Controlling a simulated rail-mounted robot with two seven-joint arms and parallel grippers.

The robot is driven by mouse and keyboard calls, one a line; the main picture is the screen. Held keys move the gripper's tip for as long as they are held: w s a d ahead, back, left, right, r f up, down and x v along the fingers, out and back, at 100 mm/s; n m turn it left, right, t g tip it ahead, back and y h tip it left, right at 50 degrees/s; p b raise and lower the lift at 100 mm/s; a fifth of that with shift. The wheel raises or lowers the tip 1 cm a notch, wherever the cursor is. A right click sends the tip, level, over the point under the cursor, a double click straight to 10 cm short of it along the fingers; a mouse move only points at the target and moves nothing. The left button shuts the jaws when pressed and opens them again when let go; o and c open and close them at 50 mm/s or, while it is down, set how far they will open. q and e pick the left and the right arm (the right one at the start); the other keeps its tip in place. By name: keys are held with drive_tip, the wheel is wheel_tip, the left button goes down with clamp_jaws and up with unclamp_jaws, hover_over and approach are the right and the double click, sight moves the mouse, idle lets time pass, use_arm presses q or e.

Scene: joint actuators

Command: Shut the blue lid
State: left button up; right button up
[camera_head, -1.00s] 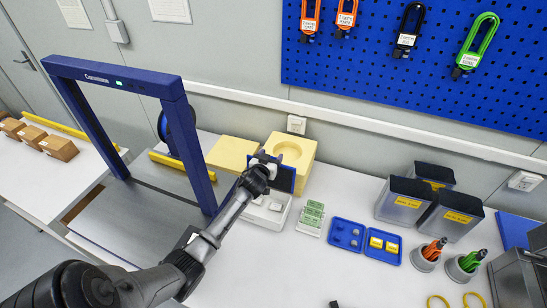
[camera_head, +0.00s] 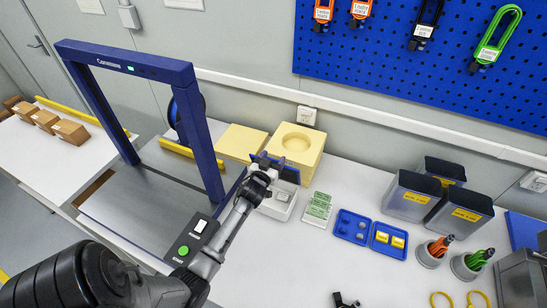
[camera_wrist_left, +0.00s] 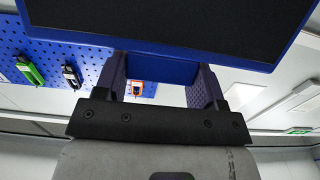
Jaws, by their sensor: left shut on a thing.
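The blue lid (camera_head: 290,173) with a dark inner face stands raised at the back of a small white box (camera_head: 281,203). The box is open and its pale inside shows. My left gripper (camera_head: 265,166) is shut on the lid's edge, and its wrist hides part of the lid and box. In the left wrist view the lid (camera_wrist_left: 190,52) fills the top, its blue rim between the fingers (camera_wrist_left: 165,85). A small dark part at the bottom edge of the head view looks like my right gripper (camera_head: 346,300); its jaws are unclear.
A dark blue frame (camera_head: 205,140) stands left of my left wrist. A yellow foam block (camera_head: 302,165) is close behind the lid. Green-labelled cards (camera_head: 318,208) and a blue tray (camera_head: 352,226) lie to the right. A green button (camera_head: 183,250) is near my forearm.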

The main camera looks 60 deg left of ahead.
use_arm(q)
drive_tip(key=shift+f, duration=0.15)
drive_tip(key=o, duration=0.9)
drive_tip(key=shift+o, duration=1.4)
drive_tip(key=shift+s, duration=0.15)
drive_tip(key=shift+o, duration=0.5)
drive_tip(key=shift+d, duration=0.1)
drive_tip(key=v, duration=1.3)
drive_tip(key=shift+s, duration=0.3)
drive_tip(key=shift+d, duration=0.15)
